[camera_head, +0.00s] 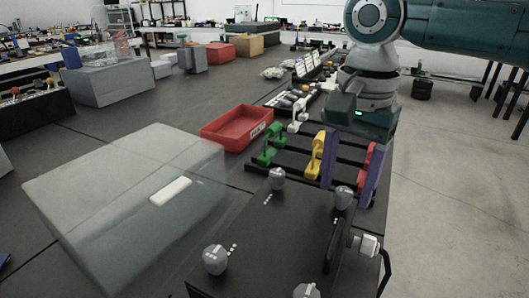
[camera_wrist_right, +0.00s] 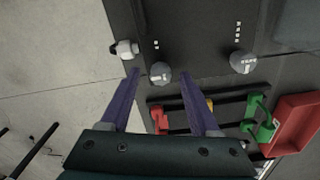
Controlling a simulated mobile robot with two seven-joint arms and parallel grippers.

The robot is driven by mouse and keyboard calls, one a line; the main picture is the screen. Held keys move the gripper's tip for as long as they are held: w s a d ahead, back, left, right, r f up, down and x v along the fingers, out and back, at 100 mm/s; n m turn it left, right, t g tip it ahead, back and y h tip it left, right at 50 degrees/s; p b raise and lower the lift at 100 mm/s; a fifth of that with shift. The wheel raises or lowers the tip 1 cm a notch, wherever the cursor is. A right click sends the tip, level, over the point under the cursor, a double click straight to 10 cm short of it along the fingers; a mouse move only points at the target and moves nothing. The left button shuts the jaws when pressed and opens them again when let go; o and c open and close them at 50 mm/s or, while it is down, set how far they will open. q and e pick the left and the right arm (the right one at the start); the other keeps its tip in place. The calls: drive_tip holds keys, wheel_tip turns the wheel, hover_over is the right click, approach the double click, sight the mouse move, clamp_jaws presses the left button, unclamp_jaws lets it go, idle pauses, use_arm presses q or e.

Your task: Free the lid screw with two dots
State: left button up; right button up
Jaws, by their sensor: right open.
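A black lid plate (camera_head: 285,235) carries several grey knob-headed screws with white dots beside them. The screw with two dots (camera_head: 343,197) is at the plate's far right corner; it shows with its dots in the right wrist view (camera_wrist_right: 161,74). My right gripper (camera_head: 347,196) is open, with its two purple fingers on either side of this screw and visible gaps to it. Whether the fingertips are level with the knob or above it I cannot tell. Another screw (camera_head: 277,178) has several dots. Two more screws are at the left (camera_head: 215,260) and near edge (camera_head: 306,291). My left gripper is not in view.
A translucent box-shaped cover (camera_head: 120,210) with a white label stands left of the plate. Red, yellow and green clamps (camera_head: 315,155) sit on black rails behind it, beside a red bin (camera_head: 235,130). A white fitting (camera_head: 367,245) sticks out on the plate's right side.

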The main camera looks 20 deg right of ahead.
drive_tip(key=shift+f, duration=0.35)
clamp_jaws()
idle(0.3)
